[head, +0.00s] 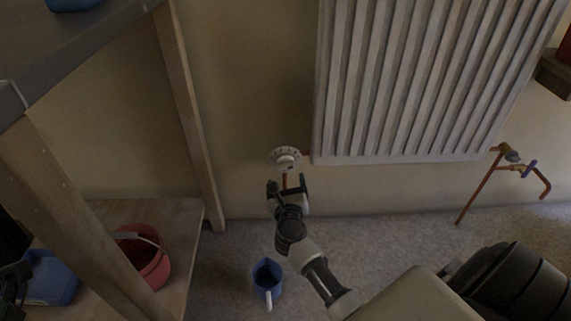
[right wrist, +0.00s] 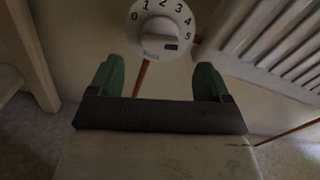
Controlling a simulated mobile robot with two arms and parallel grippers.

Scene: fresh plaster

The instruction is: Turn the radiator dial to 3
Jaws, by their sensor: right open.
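The radiator dial (head: 286,157) is a round white disc on the wall at the radiator's lower left corner. In the right wrist view the dial (right wrist: 160,30) shows the numbers 0 to 5 around its upper rim and a raised white knob in its middle. A small dark mark sits at the knob's lower right; I cannot tell which number is set. My right gripper (head: 288,186) is open and empty just below the dial; its green fingertips (right wrist: 159,80) are apart and do not touch the knob. My left gripper is not clearly seen.
The white ribbed radiator (head: 400,85) hangs right of the dial, with copper pipes (head: 480,190) at its right. A wooden shelf post (head: 190,115) stands to the left.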

